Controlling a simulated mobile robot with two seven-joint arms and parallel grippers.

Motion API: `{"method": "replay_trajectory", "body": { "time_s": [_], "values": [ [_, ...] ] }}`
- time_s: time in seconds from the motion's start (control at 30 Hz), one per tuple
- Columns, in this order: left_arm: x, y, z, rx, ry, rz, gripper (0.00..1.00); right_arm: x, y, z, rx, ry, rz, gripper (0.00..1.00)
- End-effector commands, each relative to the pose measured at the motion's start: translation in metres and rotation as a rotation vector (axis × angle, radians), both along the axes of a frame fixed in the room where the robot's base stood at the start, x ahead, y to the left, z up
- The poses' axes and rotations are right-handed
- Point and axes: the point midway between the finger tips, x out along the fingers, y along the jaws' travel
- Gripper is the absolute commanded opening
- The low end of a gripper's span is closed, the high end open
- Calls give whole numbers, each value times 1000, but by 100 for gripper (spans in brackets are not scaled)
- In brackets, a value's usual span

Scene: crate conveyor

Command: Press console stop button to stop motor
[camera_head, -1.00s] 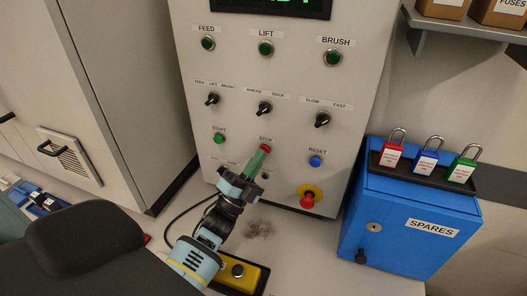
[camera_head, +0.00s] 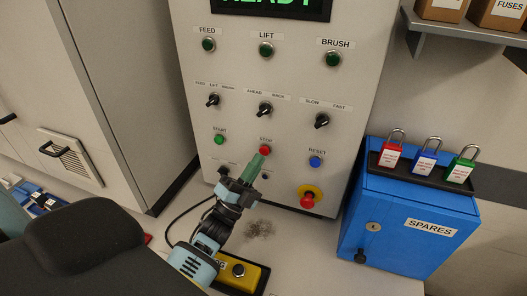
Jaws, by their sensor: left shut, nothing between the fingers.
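The console (camera_head: 290,80) is a pale upright panel with labelled lamps, knobs and buttons. The red STOP button (camera_head: 265,150) sits in the lower middle, under its STOP label. My left gripper (camera_head: 262,157) comes up from below, with green fingers shut and empty. Its tips are just below the red button in the picture; whether they touch it I cannot tell. The green START button (camera_head: 219,139) is to the left and the blue RESET button (camera_head: 316,162) to the right. The display (camera_head: 270,5) reads READY in green, partly cut off. My right gripper is not in view.
A red mushroom button on a yellow ring (camera_head: 309,197) is at the panel's lower right. A blue SPARES cabinet (camera_head: 400,228) with several padlocks on top stands at right. A yellow box (camera_head: 240,270) lies below my left arm. A shelf (camera_head: 470,28) holds cartons.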

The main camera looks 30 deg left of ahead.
Motion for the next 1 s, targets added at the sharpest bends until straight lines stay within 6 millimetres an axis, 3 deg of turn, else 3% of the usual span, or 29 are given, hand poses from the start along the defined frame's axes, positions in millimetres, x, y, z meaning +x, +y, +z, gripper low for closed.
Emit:
{"method": "replay_trajectory", "body": {
  "time_s": [0.7, 1.0],
  "values": [
    [-47, -11, 1, 0, -1, 0, 0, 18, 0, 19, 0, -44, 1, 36],
    [-49, -12, 0, 0, -1, 0, 0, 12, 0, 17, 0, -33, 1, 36]
  ]
}}
